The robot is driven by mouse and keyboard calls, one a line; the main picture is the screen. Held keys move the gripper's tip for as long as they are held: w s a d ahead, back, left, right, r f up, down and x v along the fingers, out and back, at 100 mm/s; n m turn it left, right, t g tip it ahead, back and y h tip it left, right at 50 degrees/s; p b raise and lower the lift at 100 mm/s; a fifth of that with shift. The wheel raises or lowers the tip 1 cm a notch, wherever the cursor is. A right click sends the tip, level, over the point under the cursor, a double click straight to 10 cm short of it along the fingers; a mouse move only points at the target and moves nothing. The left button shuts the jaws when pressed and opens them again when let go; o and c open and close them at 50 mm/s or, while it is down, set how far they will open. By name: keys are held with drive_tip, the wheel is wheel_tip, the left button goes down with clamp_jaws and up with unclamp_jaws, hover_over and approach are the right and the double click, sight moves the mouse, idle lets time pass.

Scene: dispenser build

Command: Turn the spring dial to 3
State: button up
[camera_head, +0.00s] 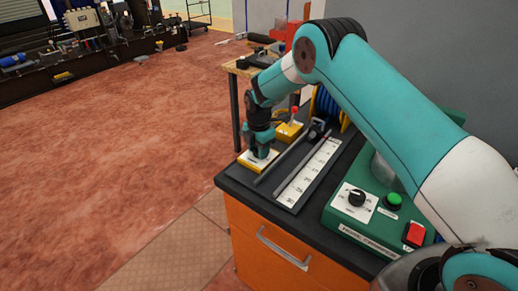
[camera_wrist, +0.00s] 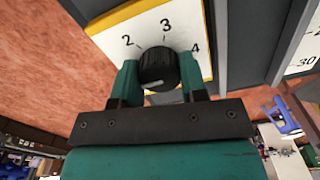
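The spring dial (camera_wrist: 158,66) is a black ribbed knob on a white plate (camera_wrist: 112,40) with a yellow edge. The numbers 2, 3 and 4 show around its far side, with 3 near the middle. A pale mark shows low on the knob, but I cannot tell which number it points to. My gripper (camera_wrist: 159,82) has one teal finger on each side of the knob, seemingly touching both sides. In the head view my gripper (camera_head: 260,152) is down over the yellow-edged plate (camera_head: 250,163) at the bench's left edge, hiding the knob.
A long ruler strip (camera_head: 308,172) and a dark rail lie right of the plate. A yellow block (camera_head: 288,132) with a red-topped part stands behind. A green box (camera_head: 343,215) with another black knob, a green button (camera_head: 393,200) and a red switch (camera_head: 414,234) stands at the right.

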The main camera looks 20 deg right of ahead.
drive_tip(key=shift+m, duration=0.4)
drive_tip(key=m+b, duration=0.2)
drive_tip(key=shift+m, duration=0.4)
drive_tip(key=m+b, duration=0.1)
drive_tip(key=m, duration=0.2)
drive_tip(key=shift+m+b, duration=0.3)
drive_tip(key=m+b, duration=0.1)
drive_tip(key=m, duration=0.2)
drive_tip(key=shift+w+m, duration=0.1)
drive_tip(key=shift+m, duration=0.2)
drive_tip(key=m, duration=0.3)
drive_tip(key=shift+m+b, duration=0.35)
drive_tip(key=shift+m, duration=0.05)
drive_tip(key=m, duration=0.4)
drive_tip(key=shift+b, duration=0.3)
drive_tip(key=m, duration=0.5)
drive_tip(key=shift+r, duration=0.1)
